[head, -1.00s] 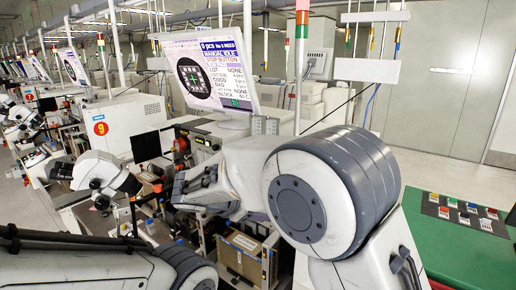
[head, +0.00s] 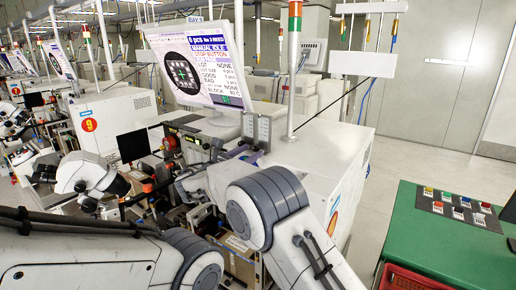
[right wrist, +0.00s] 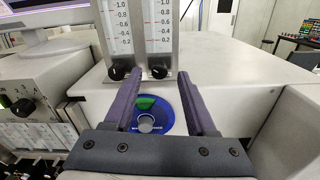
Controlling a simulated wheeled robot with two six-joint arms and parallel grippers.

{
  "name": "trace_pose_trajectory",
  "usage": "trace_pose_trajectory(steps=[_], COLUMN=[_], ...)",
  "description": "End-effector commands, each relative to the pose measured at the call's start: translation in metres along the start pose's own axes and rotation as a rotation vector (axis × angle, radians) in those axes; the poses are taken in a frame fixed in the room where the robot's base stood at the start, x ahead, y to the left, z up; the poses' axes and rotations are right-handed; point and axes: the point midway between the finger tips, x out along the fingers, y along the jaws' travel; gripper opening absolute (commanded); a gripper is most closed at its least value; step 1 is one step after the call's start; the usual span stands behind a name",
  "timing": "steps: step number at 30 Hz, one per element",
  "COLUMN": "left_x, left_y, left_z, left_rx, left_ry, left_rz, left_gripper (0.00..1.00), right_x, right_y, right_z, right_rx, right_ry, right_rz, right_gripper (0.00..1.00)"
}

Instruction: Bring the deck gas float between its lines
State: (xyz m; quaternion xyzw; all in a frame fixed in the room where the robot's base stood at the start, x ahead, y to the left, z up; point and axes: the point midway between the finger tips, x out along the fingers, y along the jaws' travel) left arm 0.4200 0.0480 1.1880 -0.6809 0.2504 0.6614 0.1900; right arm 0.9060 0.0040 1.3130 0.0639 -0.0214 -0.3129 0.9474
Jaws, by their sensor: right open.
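Two upright gas flow meters with printed scales stand side by side on the white machine, the left meter (right wrist: 119,30) and the right meter (right wrist: 159,30). They also show small in the head view (head: 256,131). Each has a black knob at its foot, the left knob (right wrist: 118,72) and the right knob (right wrist: 157,72). Red marks show on the scales; I cannot make out a float or which meter is the deck gas one. My right gripper (right wrist: 161,76) is open and empty, its purple fingers pointing at the knobs and apart from them. My left gripper is out of view.
A monitor (head: 196,67) stands behind the bench. A white box with a black knob (right wrist: 28,107) is at the left. A green table (head: 440,235) is at the right.

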Motion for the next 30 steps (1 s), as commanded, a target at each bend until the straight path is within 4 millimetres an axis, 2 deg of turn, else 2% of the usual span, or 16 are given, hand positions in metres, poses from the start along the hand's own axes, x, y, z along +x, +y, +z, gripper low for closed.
trace_pose_trajectory(steps=[14,18,19,30], left_x=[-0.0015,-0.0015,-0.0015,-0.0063], left_y=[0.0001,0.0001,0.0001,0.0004], left_z=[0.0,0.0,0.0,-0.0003], left_rx=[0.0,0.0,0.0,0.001], left_ry=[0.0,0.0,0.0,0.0], left_rz=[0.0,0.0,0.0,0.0], left_gripper=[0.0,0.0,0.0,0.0], right_x=[0.0039,0.0039,0.0039,0.0049], right_y=[0.0036,0.0035,0.0035,0.0023], right_z=[-0.0007,-0.0007,-0.0007,0.0006], right_rx=[0.0,0.0,0.0,-0.045], right_ry=[0.002,0.002,0.002,0.003], right_rz=[0.012,0.011,0.011,0.011], right_gripper=[0.57,0.03,0.0,0.0])
